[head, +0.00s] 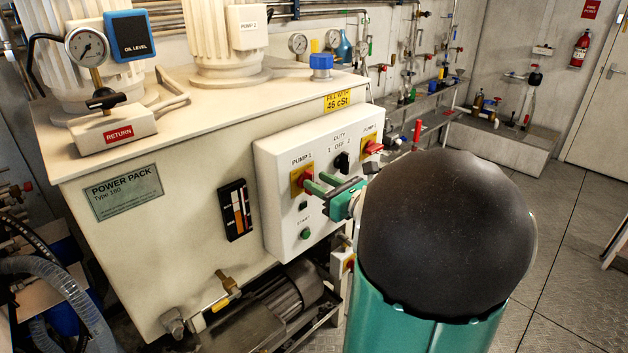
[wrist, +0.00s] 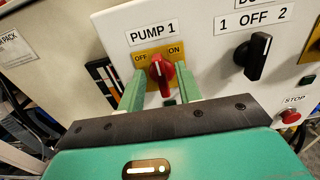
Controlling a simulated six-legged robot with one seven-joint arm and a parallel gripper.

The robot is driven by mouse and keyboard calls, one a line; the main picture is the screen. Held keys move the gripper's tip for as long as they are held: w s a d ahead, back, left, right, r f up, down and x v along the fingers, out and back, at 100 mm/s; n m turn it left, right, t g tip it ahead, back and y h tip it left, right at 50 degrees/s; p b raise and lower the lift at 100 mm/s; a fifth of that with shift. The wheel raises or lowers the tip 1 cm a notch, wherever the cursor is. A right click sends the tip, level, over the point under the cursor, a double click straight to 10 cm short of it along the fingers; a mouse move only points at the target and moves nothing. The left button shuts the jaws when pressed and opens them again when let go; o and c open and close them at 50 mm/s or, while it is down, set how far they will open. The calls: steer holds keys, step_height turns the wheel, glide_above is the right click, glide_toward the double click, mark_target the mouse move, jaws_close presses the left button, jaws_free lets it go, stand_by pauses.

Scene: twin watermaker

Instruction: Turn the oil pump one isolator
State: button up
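The pump 1 isolator is a red rotary knob (wrist: 160,70) on a yellow plate with OFF at left and ON at right, under a PUMP 1 label. Its white pointer mark stands near upright, between the two words. In the head view the knob (head: 307,176) is partly hidden by my fingers. My gripper (wrist: 161,80) is open, with one green finger on the left and one on the right of the knob. The gripper also shows in the head view (head: 321,183), at the panel. I cannot tell whether the fingertips touch the knob.
The white panel (head: 274,213) also carries a black duty selector (head: 342,162), the pump 2 red isolator (head: 371,148), a green start button (head: 305,234) and a red stop button (wrist: 290,117). A motor (head: 278,302) lies below. Open floor (head: 560,240) is at right.

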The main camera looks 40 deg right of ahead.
steer(key=shift+w, duration=1.1)
steer(key=shift+a, duration=0.1)
steer(key=shift+c, duration=0.4)
jaws_close()
